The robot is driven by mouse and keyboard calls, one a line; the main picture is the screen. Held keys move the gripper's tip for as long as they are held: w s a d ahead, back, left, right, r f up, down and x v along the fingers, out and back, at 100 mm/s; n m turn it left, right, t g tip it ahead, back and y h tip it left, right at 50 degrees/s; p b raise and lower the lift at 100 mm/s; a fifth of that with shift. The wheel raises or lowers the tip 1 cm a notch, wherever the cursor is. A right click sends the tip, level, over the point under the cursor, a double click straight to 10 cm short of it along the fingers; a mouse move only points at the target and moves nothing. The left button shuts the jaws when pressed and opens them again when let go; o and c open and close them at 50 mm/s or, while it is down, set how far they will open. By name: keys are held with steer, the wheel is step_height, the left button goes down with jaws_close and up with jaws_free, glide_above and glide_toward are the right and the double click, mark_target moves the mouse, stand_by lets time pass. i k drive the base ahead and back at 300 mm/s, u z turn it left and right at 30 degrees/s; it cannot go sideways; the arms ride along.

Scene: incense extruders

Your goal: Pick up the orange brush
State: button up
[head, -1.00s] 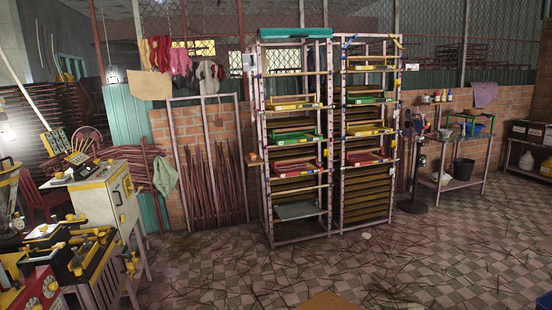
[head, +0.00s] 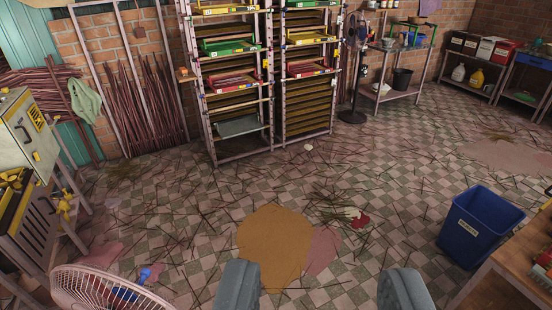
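I cannot make out an orange brush anywhere in the head view. My gripper (head: 320,287) shows at the bottom edge as two grey fingers set wide apart. It is open, and nothing shows between the fingers. Only tiled floor and part of a stain show behind and between them.
A tall shelf rack (head: 274,135) with trays stands at the back. A blue bin (head: 478,228) and a wooden table (head: 505,272) are at right. A round wire guard (head: 75,284) is at bottom left. The littered middle floor, with an ochre patch (head: 272,240), is open.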

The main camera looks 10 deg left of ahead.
mark_target(184, 71)
steer(key=u, duration=0.05)
steer(key=i, duration=3.95)
steer(key=u, duration=1.95)
steer(key=i, duration=3.45)
steer(key=z, duration=0.05)
